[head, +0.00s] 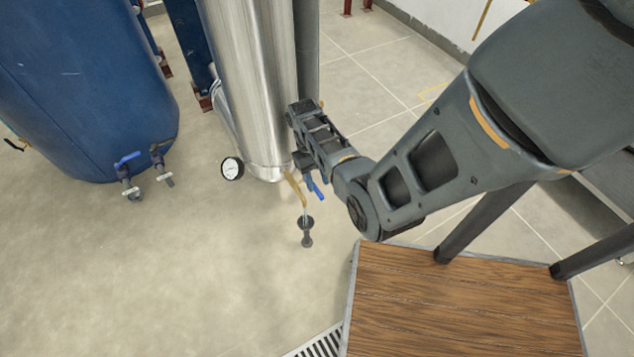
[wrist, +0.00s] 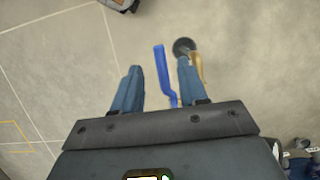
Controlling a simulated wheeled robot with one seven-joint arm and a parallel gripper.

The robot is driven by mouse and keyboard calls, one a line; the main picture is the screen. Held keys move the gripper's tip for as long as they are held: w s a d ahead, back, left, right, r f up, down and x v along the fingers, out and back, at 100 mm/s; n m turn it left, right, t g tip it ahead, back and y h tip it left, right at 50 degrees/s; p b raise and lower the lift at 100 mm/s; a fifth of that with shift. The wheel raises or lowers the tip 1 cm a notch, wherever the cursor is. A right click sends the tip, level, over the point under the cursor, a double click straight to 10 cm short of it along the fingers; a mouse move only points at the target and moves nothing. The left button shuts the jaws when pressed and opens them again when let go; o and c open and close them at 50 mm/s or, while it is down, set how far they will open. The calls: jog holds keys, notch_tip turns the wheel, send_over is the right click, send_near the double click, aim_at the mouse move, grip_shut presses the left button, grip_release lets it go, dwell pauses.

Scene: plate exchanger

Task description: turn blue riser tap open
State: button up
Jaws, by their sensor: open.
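The blue riser tap's lever (head: 317,190) shows just below my gripper in the head view, at the foot of the steel column. In the wrist view, the blue lever (wrist: 163,72) lies between the two fingers of my gripper (wrist: 159,64), pointing up the picture. The fingers are open, with a visible gap on both sides of the lever and a smaller one to the right finger. The tap body is mostly hidden behind my gripper. A tan pipe (head: 297,188) runs beside the tap down to a dark floor fitting (head: 306,231).
A steel column (head: 245,80) with a round gauge (head: 232,168) stands left of my gripper. A blue tank (head: 80,90) with two small taps is farther left. A wooden-topped step (head: 460,300) is at lower right. The floor at lower left is clear.

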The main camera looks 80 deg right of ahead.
jog(key=s+d+r+p, duration=0.2)
jog(key=s+d+r, duration=0.3)
jog(key=s, duration=0.5)
notch_tip(320, 180, up, 2)
jog(key=shift+s+d, duration=0.2)
jog(key=w+a+r+n+t+h+p, duration=0.2)
jog(key=a+r+n+t+h+p, duration=0.15)
jog(key=a, duration=0.65)
jog(key=w+a+r+n+t+h+p, duration=0.2)
jog(key=a+r+n+t+h+p, duration=0.15)
jog(key=a, duration=0.55)
jog(key=s+a+r+n+t+y+p, duration=0.1)
jog(key=a+r+t, duration=0.2)
jog(key=r, duration=0.9)
jog(key=s+a+r+n+t+y+p, duration=0.1)
jog(key=a+r+t, duration=0.3)
jog(key=a+r, duration=0.5)
jog(key=s+a+r+t+y+p, duration=0.1)
jog(key=a+r, duration=0.5)
jog(key=r, duration=0.9)
jog(key=shift+s+a+r+n+t+y+p, duration=0.15)
jog(key=shift+s+r+n+t+y+p, duration=0.35)
jog(key=shift+t+p, duration=0.65)
